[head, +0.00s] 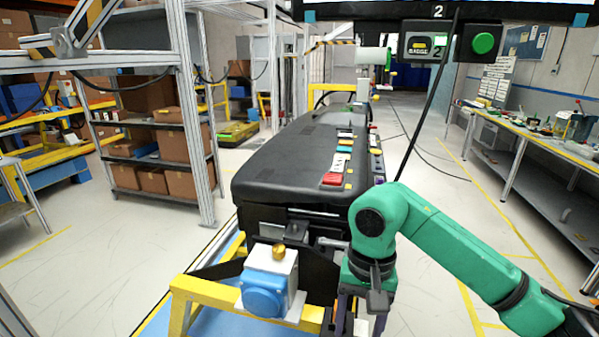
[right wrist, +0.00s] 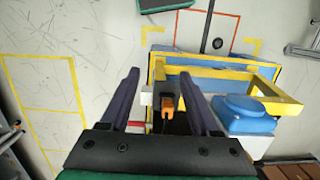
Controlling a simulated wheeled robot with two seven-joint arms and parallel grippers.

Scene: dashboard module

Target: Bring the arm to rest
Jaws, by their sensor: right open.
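My right arm, green with black joints, comes in from the right in the head view. Its gripper (head: 362,322) points down near the bottom edge, in front of the near end of the black dashboard module (head: 285,165). In the right wrist view the two dark fingers of the gripper (right wrist: 158,74) are wide apart. A small orange part (right wrist: 167,103) shows between them in the picture; the fingers do not appear to touch it. Its distance from them is hard to tell. My left gripper is not in view.
A yellow frame (head: 182,290) on a blue base carries a white and blue block (head: 266,292) with a brass knob, just left of my right gripper. Shelving (head: 205,150) stands at the left. A long workbench (head: 540,135) runs along the right, with clear floor before it.

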